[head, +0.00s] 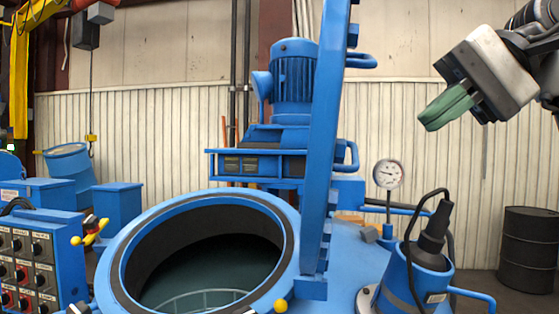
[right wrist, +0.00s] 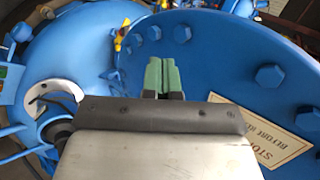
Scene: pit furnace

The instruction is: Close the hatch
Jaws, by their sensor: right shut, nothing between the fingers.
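The hatch (head: 322,150) is a thick blue round lid, seen nearly edge-on in the head view. It stands upright, open, at the right rim of the round opening (head: 283,275). Blue handles (head: 362,61) stick out on its right side. In the right wrist view its bolted blue face (right wrist: 225,45) fills the right, with a warning plate (right wrist: 262,133). My right gripper (head: 446,108) has green fingers, shut and empty, up and to the right of the hatch, apart from it in the head view. The fingers (right wrist: 162,74) overlap the hatch face in the wrist view. My left gripper is not in view.
A blue motor (head: 293,75) stands behind the opening. A pressure gauge (head: 388,174) and a blue cylinder with a black cable (head: 405,280) stand right of the hatch. A control panel (head: 35,262) is at left, a black barrel (head: 528,238) at far right.

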